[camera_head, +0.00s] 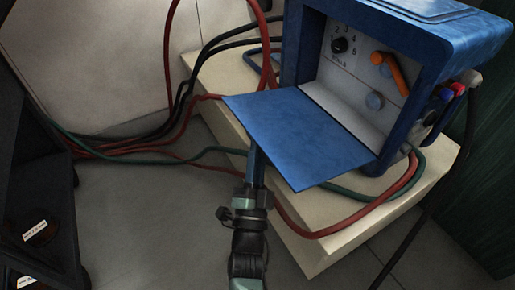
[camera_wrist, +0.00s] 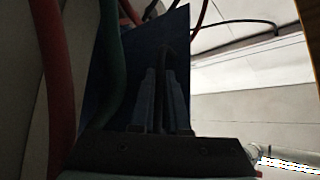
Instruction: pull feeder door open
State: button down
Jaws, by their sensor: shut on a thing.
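The feeder door (camera_head: 298,137) is a flat blue panel on the front of the blue feeder box (camera_head: 398,30). It is hinged along its lower edge and stands folded down and outward, so the inside of the box shows. My gripper (camera_head: 256,150) reaches up from below to the door's left edge. Its fingertips are hidden beneath the panel. In the wrist view my two fingers (camera_wrist: 161,85) point up against the dark blue underside of the door (camera_wrist: 120,60), and the gripper is shut on the door. The exact contact is too dark to make out.
Inside the box are a black dial (camera_head: 340,45) and an orange lever (camera_head: 390,72). The box stands on a cream plinth (camera_head: 228,82). Red, green and black hoses run left across the floor, near my arm. A dark cabinet (camera_head: 40,190) stands at left.

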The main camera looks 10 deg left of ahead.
jog(key=c, duration=1)
grip_release()
jog(key=shift+w+d+h, duration=0.15)
jog(key=shift+d+h, duration=0.25)
jog(key=shift+d, duration=0.3)
jog(key=shift+o, duration=0.4)
jog(key=shift+a+r, duration=0.15)
jog(key=shift+a, duration=0.2)
jog(key=p+v, duration=0.5)
jog(key=v, duration=0.8)
jog(key=shift+d, duration=0.15)
